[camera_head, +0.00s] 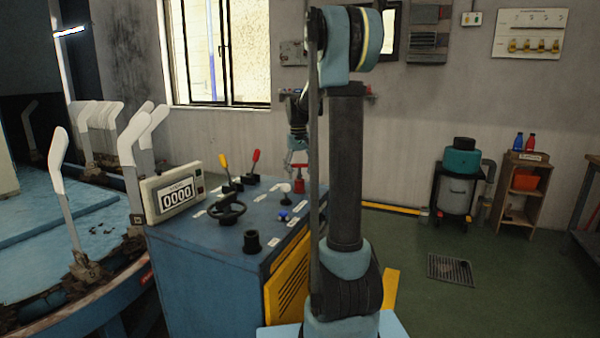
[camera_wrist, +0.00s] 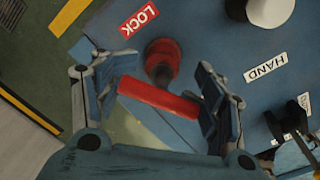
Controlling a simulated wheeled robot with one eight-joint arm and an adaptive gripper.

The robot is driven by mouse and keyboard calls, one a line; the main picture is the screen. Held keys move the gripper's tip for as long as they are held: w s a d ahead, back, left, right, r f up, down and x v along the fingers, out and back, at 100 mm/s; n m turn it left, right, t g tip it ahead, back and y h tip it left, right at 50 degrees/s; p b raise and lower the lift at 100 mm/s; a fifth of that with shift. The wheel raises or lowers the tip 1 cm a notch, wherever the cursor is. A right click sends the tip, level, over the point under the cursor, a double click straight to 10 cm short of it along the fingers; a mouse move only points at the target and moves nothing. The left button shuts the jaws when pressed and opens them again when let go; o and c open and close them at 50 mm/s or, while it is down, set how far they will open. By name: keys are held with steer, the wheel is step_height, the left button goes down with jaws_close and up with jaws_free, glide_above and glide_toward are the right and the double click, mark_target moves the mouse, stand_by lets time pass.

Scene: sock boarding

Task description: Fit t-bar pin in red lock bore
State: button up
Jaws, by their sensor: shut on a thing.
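The red T-bar pin (camera_wrist: 157,97) lies crosswise between the two fingers of my gripper (camera_wrist: 158,98) in the wrist view, with a finger pad at each end of its crossbar. In the head view my gripper (camera_head: 298,160) is above the red lock post (camera_head: 299,186), near the console's far right edge, partly behind my arm.
A red LOCK label (camera_wrist: 139,20) and a HAND label (camera_wrist: 265,67) are on the console. A white-topped knob (camera_wrist: 268,10) stands near the bore. The console (camera_head: 215,245) also carries a handwheel (camera_head: 227,210), yellow lever (camera_head: 224,163) and red lever (camera_head: 255,160).

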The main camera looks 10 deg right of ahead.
steer(key=shift+f, duration=0.6)
steer(key=o, duration=1.5)
steer(key=shift+c, duration=0.2)
steer(key=r, duration=1.1)
steer(key=shift+a+r, duration=0.3)
steer(key=shift+r, duration=0.1)
steer(key=s+f+t, duration=0.1)
steer(key=s+f, duration=0.3)
steer(key=s, duration=0.6)
steer(key=s+f, duration=0.5)
steer(key=s, duration=0.6)
steer(key=s+f+t, duration=0.1)
steer(key=s+f, duration=0.3)
steer(key=s, duration=0.6)
steer(key=s+f+m, duration=0.1)
steer(key=s+f, duration=0.7)
steer(key=f, duration=0.2)
steer(key=shift+s+d+f+y, duration=0.25)
steer(key=shift+s+f+y, duration=0.05)
